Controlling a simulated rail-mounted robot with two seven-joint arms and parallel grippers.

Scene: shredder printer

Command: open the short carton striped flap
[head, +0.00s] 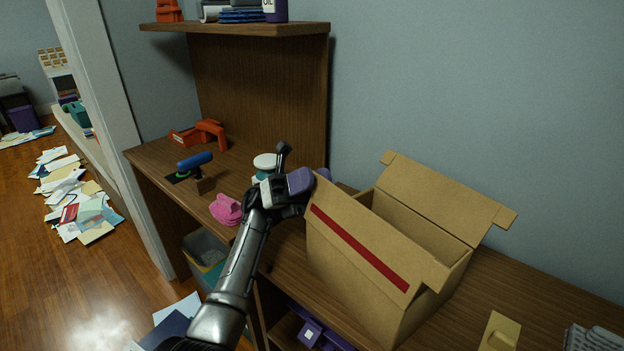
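The open cardboard carton (385,262) stands on the wooden desk at the right. The plain far flap (440,195) leans outward toward the wall. My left gripper (296,172) is just left of the carton's upper left corner, close to the end of the striped flap. I cannot tell whether it touches the flap, and its finger gap is unclear. My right gripper is not in view.
A pink item (226,209), a blue-handled tool (195,162) and an orange tool (210,133) lie on the desk to the left. A tan block (499,332) lies at the near right. A wooden shelf (235,29) overhangs the back. Papers (75,200) litter the floor.

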